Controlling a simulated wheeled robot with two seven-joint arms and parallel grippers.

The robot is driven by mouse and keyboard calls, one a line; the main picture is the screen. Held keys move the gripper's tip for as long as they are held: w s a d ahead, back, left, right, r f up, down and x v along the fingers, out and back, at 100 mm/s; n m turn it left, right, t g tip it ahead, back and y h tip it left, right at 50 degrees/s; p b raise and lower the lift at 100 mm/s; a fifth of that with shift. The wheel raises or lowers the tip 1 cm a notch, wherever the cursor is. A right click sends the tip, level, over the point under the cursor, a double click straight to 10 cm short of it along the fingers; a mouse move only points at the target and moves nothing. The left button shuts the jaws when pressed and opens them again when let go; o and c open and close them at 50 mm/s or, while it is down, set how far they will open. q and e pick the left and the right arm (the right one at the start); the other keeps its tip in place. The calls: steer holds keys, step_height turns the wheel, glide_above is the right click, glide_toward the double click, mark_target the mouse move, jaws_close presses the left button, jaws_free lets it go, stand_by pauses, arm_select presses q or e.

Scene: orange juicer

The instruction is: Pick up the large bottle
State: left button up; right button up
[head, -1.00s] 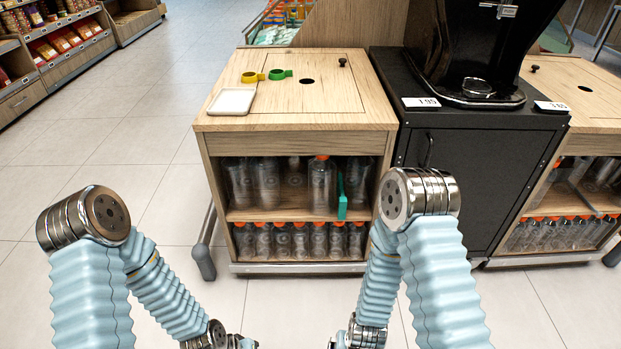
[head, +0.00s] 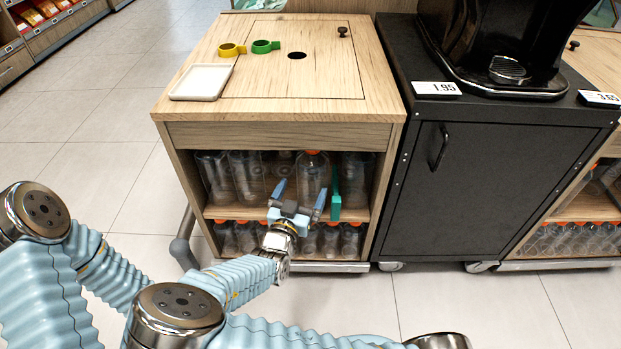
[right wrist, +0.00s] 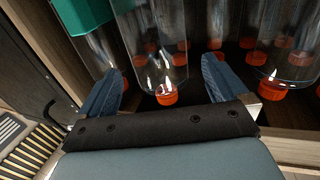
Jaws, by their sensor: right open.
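A large clear bottle with an orange cap (head: 313,169) stands upright on the upper shelf of the wooden cabinet, left of a green divider (head: 335,194). My right gripper (head: 300,192) is open and empty in front of this shelf, and it hides the bottle's lower part in the head view. In the right wrist view, which looks upside down, a clear bottle (right wrist: 150,48) with its orange cap lies between the two open fingers (right wrist: 166,82), with no contact visible. The green divider (right wrist: 82,14) is at the top left there. My left gripper is out of view.
Other clear bottles (head: 246,177) crowd the upper shelf, and smaller orange-capped bottles (head: 351,240) fill the lower one. The wooden top (head: 220,112) holds a white tray (head: 201,82) and yellow (head: 230,50) and green rings (head: 264,47). A black cabinet (head: 470,190) stands to the right.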

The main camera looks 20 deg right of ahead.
mark_target(313, 170)
steer(key=x, duration=0.8)
steer(key=shift+w+d, duration=0.1)
steer(key=shift+d, duration=0.1)
steer(key=c, duration=0.7)
steer(key=shift+r, duration=0.2)
